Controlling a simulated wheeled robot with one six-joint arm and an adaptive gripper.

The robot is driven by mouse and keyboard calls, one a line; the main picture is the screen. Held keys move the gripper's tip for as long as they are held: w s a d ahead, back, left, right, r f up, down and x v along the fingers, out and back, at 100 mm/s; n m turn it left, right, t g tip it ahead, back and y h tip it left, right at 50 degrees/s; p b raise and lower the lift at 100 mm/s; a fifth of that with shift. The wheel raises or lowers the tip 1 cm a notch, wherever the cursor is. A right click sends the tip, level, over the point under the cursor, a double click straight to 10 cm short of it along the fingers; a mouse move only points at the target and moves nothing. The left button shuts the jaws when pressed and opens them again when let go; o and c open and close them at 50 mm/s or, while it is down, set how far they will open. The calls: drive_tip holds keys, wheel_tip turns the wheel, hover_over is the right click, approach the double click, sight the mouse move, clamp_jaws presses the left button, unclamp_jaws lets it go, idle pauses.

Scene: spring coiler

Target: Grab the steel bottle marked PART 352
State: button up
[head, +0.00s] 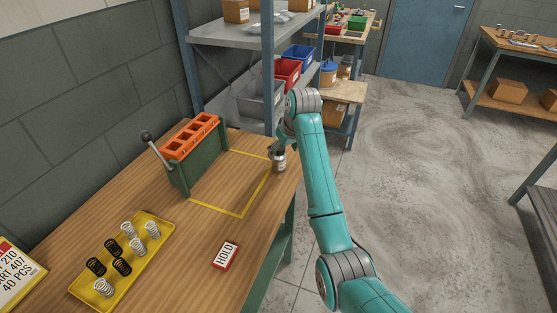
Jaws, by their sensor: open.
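A small steel bottle (279,164) stands upright near the right edge of the wooden workbench (180,265), by the right side of a yellow outlined square. Any marking on it is too small to read. My gripper (278,151) is at the bottle's top, with my teal arm reaching in from the lower right. The gripper is open. Its dark fingers overlap the bottle's upper part in the picture, and I cannot tell whether they touch it. The wrist hides part of the view behind the bottle.
A green fixture with an orange top (192,137) and a lever stands left of the outlined square. A yellow tray (142,262) holds several springs. A shelf with bins (262,100) rises behind. The outlined square is empty.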

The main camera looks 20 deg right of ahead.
sight(279, 157)
drive_tip(key=shift+a+x, duration=0.1)
drive_tip(key=shift+x, duration=1.2)
drive_tip(key=shift+a+x, duration=0.15)
drive_tip(key=shift+x, duration=1.15)
drive_tip(key=shift+r, duration=0.1)
drive_tip(key=c, duration=1.5)
